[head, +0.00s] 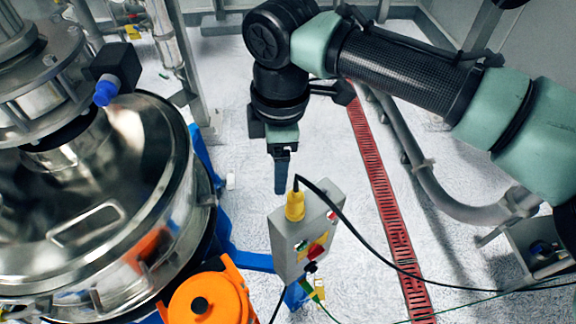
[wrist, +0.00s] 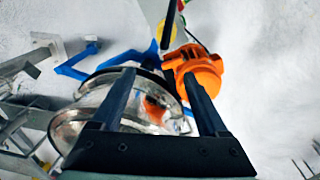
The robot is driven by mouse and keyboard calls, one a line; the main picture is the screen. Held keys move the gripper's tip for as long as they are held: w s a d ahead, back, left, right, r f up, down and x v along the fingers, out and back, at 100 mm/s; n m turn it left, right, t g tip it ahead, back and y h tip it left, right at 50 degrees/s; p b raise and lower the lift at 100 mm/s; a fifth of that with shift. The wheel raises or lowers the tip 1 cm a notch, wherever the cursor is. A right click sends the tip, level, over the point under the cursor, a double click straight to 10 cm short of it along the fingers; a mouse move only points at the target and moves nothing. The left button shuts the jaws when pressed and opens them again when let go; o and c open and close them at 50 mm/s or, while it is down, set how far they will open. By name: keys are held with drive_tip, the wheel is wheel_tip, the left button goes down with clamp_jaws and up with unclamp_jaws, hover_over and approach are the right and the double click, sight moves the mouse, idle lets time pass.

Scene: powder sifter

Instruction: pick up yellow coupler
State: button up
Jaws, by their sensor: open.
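The yellow coupler (head: 295,206) sits on top of a grey control box (head: 290,243), with a black cable running from its upper end.
A large shiny steel vessel (head: 90,215) fills the left. An orange motor (head: 210,298) stands in front of it, by a blue frame (head: 245,260). The black cable loops right from the coupler. A red floor grate (head: 380,205) and pipe lie right; pale floor around is open.

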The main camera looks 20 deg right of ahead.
sight(296, 196)
drive_tip(key=shift+g, duration=0.4)
drive_tip(key=d+f, duration=0.1)
drive_tip(key=f, duration=0.1)
drive_tip(key=s+d+f+p, duration=0.1)
drive_tip(key=f, duration=0.1)
drive_tip(key=f+p, duration=0.1)
drive_tip(key=f, duration=0.1)
drive_tip(key=shift+s+d+f, duration=0.15)
drive_tip(key=shift+s+d, duration=0.1)
drive_tip(key=shift+d, duration=0.15)
drive_tip(key=shift+w+d+f+p, duration=0.15)
drive_tip(key=shift+f+p, duration=0.4)
drive_tip(key=shift+f, duration=0.95)
drive_tip(key=shift+w+f+p, duration=0.25)
drive_tip(key=shift+f+p, duration=0.3)
drive_tip(key=shift+f, duration=0.95)
clamp_jaws()
